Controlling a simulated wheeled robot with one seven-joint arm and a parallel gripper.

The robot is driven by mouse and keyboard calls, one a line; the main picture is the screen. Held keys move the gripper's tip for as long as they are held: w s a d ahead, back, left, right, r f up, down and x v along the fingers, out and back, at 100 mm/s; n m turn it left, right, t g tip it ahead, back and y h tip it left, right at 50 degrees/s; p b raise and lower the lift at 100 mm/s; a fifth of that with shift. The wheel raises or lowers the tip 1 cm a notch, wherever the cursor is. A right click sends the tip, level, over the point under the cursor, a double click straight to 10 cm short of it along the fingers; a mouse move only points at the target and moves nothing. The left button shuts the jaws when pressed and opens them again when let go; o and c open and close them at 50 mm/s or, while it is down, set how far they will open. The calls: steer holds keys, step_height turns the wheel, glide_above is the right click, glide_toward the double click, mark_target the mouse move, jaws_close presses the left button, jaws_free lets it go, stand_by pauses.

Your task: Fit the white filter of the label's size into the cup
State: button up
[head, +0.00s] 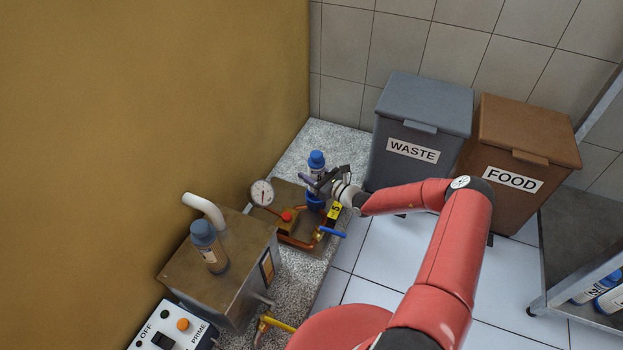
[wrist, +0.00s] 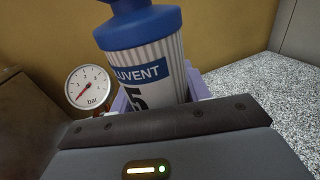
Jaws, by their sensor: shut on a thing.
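A white pleated filter (wrist: 150,65) with a blue cap, a blue band and the number 5 fills the middle of the wrist view. In the head view its blue cap (head: 317,159) stands up above my gripper (head: 320,183), which is shut on the filter's body. The filter looks upright. Directly below is the blue cup (head: 315,201) on the brass-coloured pipework. The filter's lower end is hidden by my gripper, so I cannot tell whether it is inside the cup. A yellow label (head: 334,210) marked 5 hangs beside the cup.
A pressure gauge (head: 262,193) stands left of the cup; its needle is low. A second blue-capped filter (head: 209,247), brownish, stands on a metal box (head: 238,284) with a white pipe. A control panel (head: 172,329) is in front. WASTE (head: 422,115) and FOOD (head: 525,135) bins stand behind.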

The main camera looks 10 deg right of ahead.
steer(key=shift+w+d+f, duration=0.1)
steer(key=shift+w+f, duration=0.15)
steer(key=shift+f, duration=0.25)
steer(key=shift+w+d+f, duration=0.1)
steer(key=shift+w+f, duration=0.1)
steer(key=shift+f, duration=0.25)
steer(key=shift+f+b, duration=2.6)
steer(key=shift+f, duration=0.05)
steer(key=shift+p, duration=0.35)
steer(key=shift+f+b, duration=0.35)
steer(key=shift+f, duration=0.1)
steer(key=o, duration=0.9)
steer(key=shift+o, duration=0.2)
steer(key=shift+s, duration=0.1)
